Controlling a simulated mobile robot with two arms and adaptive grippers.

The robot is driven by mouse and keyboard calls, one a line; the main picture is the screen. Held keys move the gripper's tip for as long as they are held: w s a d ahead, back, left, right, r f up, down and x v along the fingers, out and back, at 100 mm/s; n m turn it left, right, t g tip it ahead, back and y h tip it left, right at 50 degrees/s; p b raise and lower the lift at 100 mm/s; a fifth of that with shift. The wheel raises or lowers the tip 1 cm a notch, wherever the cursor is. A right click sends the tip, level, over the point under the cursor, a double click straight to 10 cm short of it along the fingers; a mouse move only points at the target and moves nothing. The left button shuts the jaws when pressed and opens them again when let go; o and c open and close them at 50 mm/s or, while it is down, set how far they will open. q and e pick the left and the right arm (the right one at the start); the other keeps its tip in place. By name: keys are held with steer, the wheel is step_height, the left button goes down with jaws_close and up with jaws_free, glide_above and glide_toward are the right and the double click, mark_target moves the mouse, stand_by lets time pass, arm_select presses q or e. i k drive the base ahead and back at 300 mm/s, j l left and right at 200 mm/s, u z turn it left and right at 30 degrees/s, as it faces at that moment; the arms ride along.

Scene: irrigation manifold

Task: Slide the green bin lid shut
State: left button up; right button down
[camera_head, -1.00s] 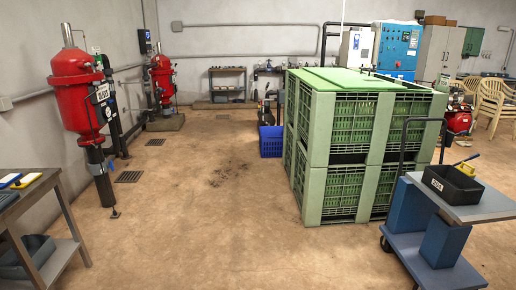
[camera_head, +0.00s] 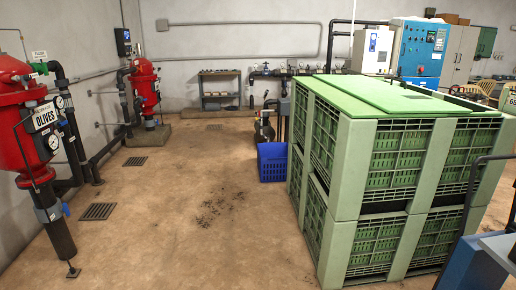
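The green bin lid (camera_head: 385,95) lies flat on top of the stacked green bins (camera_head: 347,180), at the right of the head view. It covers the left and middle part of the top. A dark gap shows at the top right, so part of the upper bin appears uncovered. The lid seems to have two overlapping panels. Neither of my grippers shows in the head view.
A blue crate (camera_head: 272,163) stands on the floor left of the bins. Red filter tanks (camera_head: 22,125) line the left wall. A cart (camera_head: 480,262) is at the lower right, beside the bins. The floor in the middle is open.

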mark_target(390, 98)
steer(key=i+z, duration=0.15)
steer(key=i, duration=0.9)
steer(key=i+j+z, duration=0.15)
steer(key=i, duration=0.85)
